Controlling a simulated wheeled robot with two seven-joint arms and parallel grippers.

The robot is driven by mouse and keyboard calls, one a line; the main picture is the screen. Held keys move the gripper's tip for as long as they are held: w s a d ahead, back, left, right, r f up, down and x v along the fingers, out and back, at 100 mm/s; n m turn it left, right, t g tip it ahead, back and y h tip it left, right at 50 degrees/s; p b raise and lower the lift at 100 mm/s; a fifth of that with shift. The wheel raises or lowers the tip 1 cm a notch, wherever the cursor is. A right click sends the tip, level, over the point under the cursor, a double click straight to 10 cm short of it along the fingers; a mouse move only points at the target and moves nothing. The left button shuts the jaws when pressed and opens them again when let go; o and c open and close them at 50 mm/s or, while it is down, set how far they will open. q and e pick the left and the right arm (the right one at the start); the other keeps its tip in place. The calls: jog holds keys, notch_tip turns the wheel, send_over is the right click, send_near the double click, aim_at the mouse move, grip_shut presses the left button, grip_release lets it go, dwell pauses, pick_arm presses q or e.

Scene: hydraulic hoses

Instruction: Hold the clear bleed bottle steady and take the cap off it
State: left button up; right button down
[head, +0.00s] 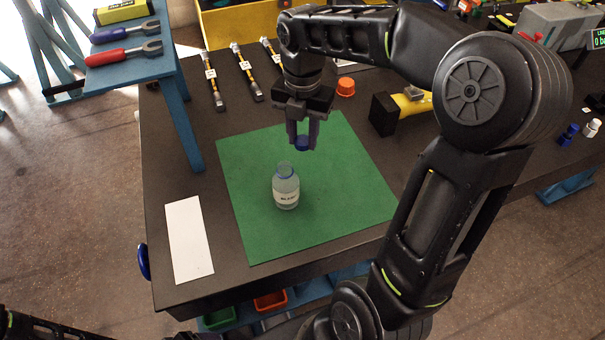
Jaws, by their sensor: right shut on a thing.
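Nothing is holding the bottle.
A white card (189,240) lies left of the mat. Several hoses (246,73) lie at the back. An orange cap (346,86) and a yellow-and-black tool (408,106) are behind the mat. A blue stand (180,105) with wrenches is at the left. The mat's front is clear.

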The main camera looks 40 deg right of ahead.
send_over(302, 174)
jog(key=shift+s+f, duration=0.1)
jog(key=shift+f, duration=3.05)
jog(key=shift+f, duration=0.1)
jog(key=shift+f+p, duration=0.4)
jog(key=shift+f, duration=1.35)
jog(key=shift+f, duration=0.15)
jog(key=c, duration=1.1)
grip_release()
jog(key=shift+o, duration=0.2)
